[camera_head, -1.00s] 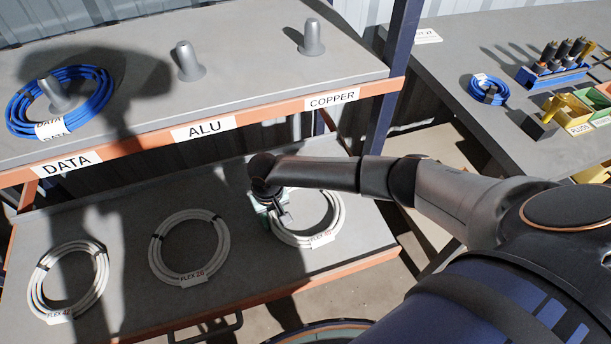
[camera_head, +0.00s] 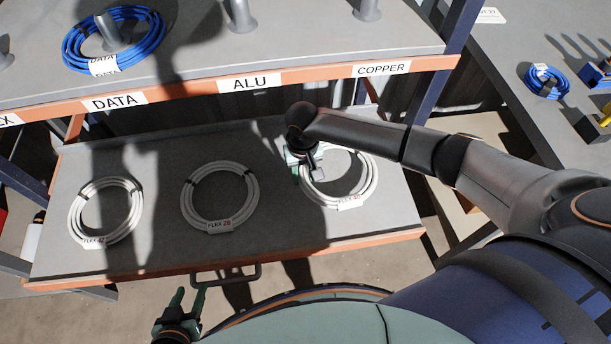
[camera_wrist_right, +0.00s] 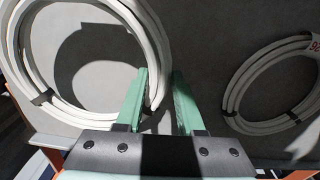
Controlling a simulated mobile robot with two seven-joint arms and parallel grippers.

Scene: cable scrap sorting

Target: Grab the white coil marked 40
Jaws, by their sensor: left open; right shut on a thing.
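The white coil marked FLEX 40 (camera_head: 371,178) lies at the right end of the lower grey shelf, its label facing the front. It also shows at the left in the right wrist view (camera_wrist_right: 148,35). My right gripper (camera_head: 303,165) is at the coil's left side, shut on its strands. In the right wrist view the green fingers (camera_wrist_right: 162,75) stand on either side of the ring. The coil still appears to rest at shelf level. My left gripper (camera_head: 188,291) is open and empty, in front of the shelf's front edge.
The upper shelf, labelled DATA, ALU and COPPER, overhangs behind and has upright pegs (camera_head: 240,15) and a blue coil (camera_head: 71,50). A side table (camera_head: 500,60) stands right.

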